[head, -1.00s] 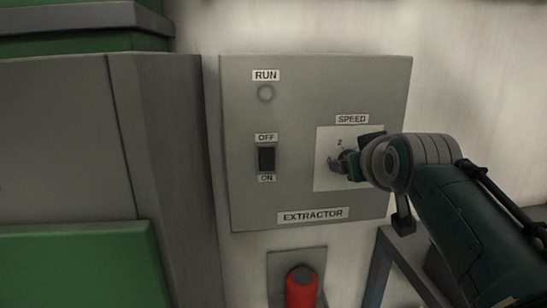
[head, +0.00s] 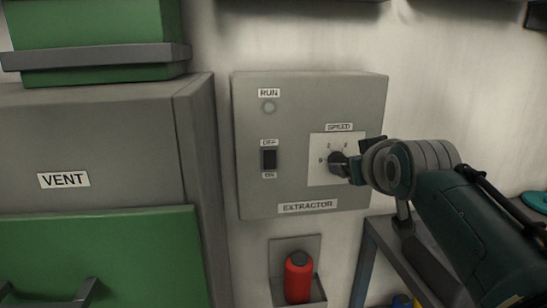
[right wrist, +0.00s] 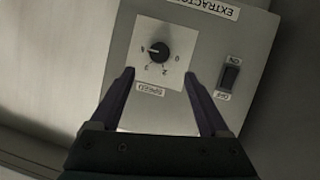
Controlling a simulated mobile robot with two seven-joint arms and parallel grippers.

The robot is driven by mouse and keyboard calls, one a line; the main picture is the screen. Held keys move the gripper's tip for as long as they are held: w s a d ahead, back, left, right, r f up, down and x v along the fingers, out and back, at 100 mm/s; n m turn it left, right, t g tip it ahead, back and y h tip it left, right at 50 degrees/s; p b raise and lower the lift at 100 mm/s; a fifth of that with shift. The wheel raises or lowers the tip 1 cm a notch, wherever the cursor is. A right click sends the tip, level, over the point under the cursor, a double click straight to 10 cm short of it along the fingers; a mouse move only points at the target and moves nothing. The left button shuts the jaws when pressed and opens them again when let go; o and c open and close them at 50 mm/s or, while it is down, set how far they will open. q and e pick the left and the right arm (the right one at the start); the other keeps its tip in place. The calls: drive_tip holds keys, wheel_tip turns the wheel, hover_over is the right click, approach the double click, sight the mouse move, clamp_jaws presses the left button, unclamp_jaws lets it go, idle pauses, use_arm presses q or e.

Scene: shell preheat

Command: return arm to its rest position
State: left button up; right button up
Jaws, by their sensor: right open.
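My right arm comes in from the right in the head view, with its gripper (head: 354,169) in front of the speed dial on the extractor box. In the right wrist view the right gripper (right wrist: 160,78) is open and empty, its two fingers apart below the black speed knob (right wrist: 158,50). The knob stands clear of both fingertips in that view. In the head view the knob (head: 336,161) shows just left of the gripper, and the gripper covers part of the dial plate. My left gripper is not in view.
The grey extractor box (head: 262,195) is on the wall, with an off/on switch (head: 269,159) and a run lamp (head: 269,108). A red cylinder (head: 298,278) sits in a holder below. A vent cabinet (head: 110,130) stands left. A grey frame (head: 385,250) is below my arm.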

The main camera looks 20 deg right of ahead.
drive_tip(key=shift+w, duration=0.1)
idle(0.3)
drive_tip(key=s+a+f+n+g+y, duration=0.1)
drive_tip(key=s+a+f+g+y, duration=0.2)
drive_tip(key=s, duration=0.7)
drive_tip(key=s+a+f+n+g, duration=0.25)
drive_tip(key=s+a, duration=0.35)
drive_tip(key=s, duration=0.5)
drive_tip(key=s+a+f+g+y, duration=0.2)
drive_tip(key=s+a+f+g, duration=0.15)
drive_tip(key=s, duration=0.65)
wheel_tip(320, 180, up, 35)
drive_tip(key=s+a+p, duration=0.1)
drive_tip(key=s+p, duration=0.1)
drive_tip(key=p, duration=3.3)
drive_tip(key=shift+s+r, duration=0.2)
drive_tip(key=shift+s, duration=0.05)
